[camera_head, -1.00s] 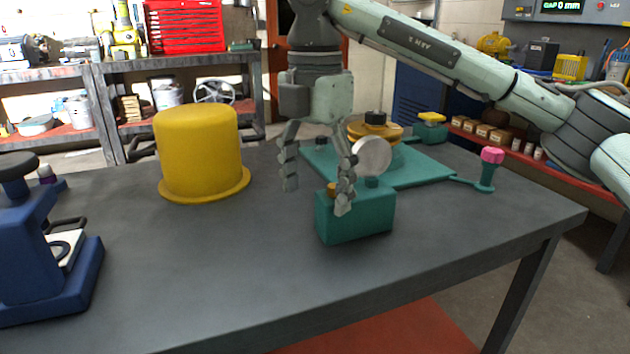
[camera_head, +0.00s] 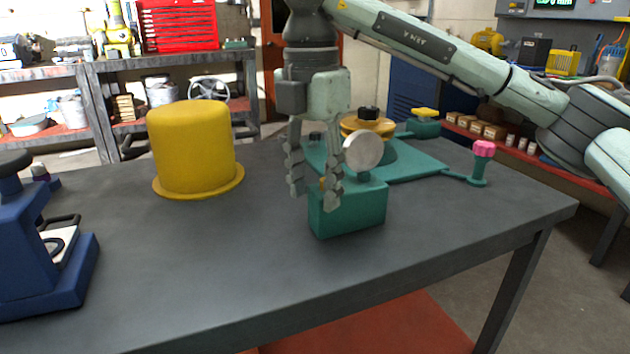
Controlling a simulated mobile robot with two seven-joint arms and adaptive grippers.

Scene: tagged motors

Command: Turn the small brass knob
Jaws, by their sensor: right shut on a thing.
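The small brass knob (camera_head: 322,184) sits at the left end of the top of a teal box (camera_head: 348,213) near the middle of the table. Only a sliver of it shows between the fingers. My right gripper (camera_head: 315,196) points down over that end of the box and is shut on the knob, one finger at its left and one at its right. My left gripper is out of view.
A grey disc (camera_head: 363,151) stands right behind my right fingers. Behind is a teal plate (camera_head: 420,168) with a brass wheel and a pink-topped post (camera_head: 483,160). A yellow cover (camera_head: 195,150) and a blue device (camera_head: 40,260) stand left. The front table (camera_head: 200,270) is clear.

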